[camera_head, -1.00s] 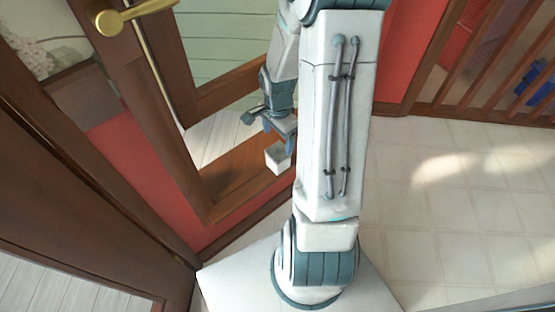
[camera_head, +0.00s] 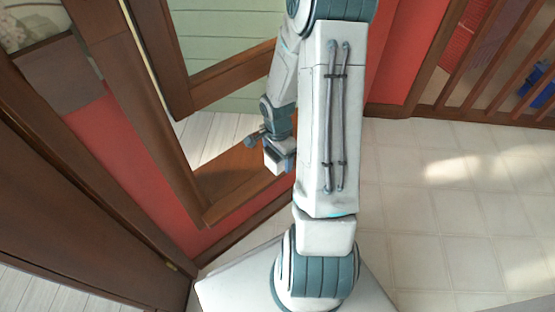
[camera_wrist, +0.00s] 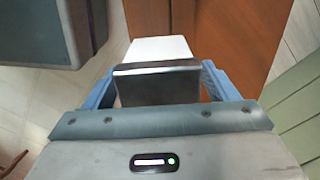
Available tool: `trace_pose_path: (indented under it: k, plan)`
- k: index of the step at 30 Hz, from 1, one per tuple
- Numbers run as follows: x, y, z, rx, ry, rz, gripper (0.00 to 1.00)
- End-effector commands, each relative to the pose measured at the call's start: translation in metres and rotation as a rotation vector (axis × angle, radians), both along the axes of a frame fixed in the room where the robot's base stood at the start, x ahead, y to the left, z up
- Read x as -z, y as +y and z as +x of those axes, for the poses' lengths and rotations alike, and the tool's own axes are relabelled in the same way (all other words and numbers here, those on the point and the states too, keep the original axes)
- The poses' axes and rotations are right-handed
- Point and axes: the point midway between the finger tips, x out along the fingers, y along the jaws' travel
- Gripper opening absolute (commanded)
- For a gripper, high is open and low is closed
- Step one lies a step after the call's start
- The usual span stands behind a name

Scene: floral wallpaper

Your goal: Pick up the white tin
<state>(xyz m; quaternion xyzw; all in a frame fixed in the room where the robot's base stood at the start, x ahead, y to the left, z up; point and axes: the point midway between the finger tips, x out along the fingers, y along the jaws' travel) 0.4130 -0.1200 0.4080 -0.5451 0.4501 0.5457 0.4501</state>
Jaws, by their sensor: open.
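The white tin (camera_head: 273,162) shows in the head view as a small white box at my gripper (camera_head: 281,152), left of my forearm. In the wrist view the tin (camera_wrist: 160,48) has a white face and a dark metallic face towards me. It lies between the two blue fingers of my gripper (camera_wrist: 160,78), one finger on each side. The jaws are open.
A dark wooden door (camera_head: 80,205) is at the left, and a red wall (camera_head: 125,165) lies between. Pale tiled floor (camera_head: 450,220) is open to the right, with a wooden railing (camera_head: 490,60) beyond.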

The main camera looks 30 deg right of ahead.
Motion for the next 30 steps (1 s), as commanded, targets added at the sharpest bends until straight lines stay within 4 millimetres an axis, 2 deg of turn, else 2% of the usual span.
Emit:
trace_pose_path:
  k: [4, 5, 9, 11, 22, 26, 30]
  plan:
    - [-0.001, 0.0, 0.0, 0.0, 0.0, 0.0, 0.8]
    - [-0.001, 0.0, 0.0, 0.0, 0.0, 0.0, 0.77]
    - [-0.001, 0.0, 0.0, 0.0, 0.0, 0.0, 0.38]
    - [-0.001, 0.0, 0.0, 0.0, -0.001, 0.0, 0.24]
    - [-0.006, 0.0, 0.0, 0.001, -0.001, -0.001, 0.25]
    - [-0.018, 0.0, 0.001, 0.0, -0.003, -0.003, 0.25]
    - [-0.038, -0.001, 0.001, 0.0, -0.003, -0.003, 0.25]
